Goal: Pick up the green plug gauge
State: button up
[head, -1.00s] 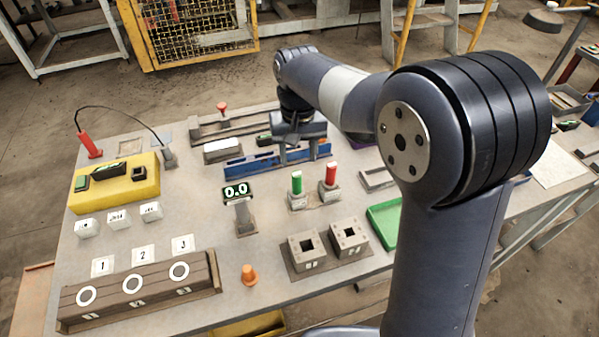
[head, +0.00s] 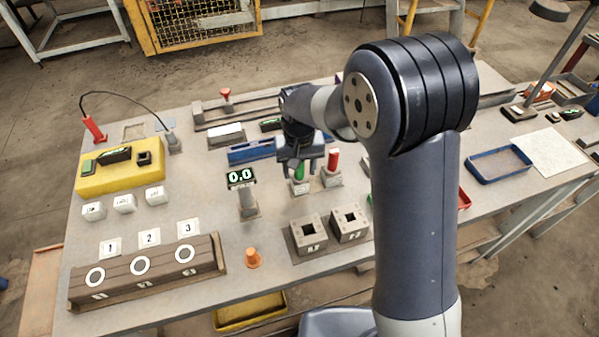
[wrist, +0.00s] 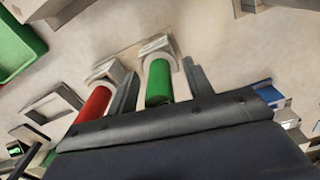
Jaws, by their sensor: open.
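The green plug gauge (head: 299,173) stands upright in a small grey holder on the workbench. It also shows in the wrist view (wrist: 158,82), its green handle lying between my two fingers. My gripper (head: 300,165) is open over the green gauge, with one finger on each side of the handle and a gap beside it in the wrist view. In the head view my gripper and wrist partly hide the handle. A red plug gauge (head: 333,159) stands in its own holder just to the right; it also shows in the wrist view (wrist: 93,104).
Close by stand a display post reading 0.0 (head: 241,178), two square-holed blocks (head: 309,235) and a blue rail (head: 250,151). A blue tray (head: 499,165) lies at right.

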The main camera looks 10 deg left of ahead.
grip_shut()
dwell(0.4)
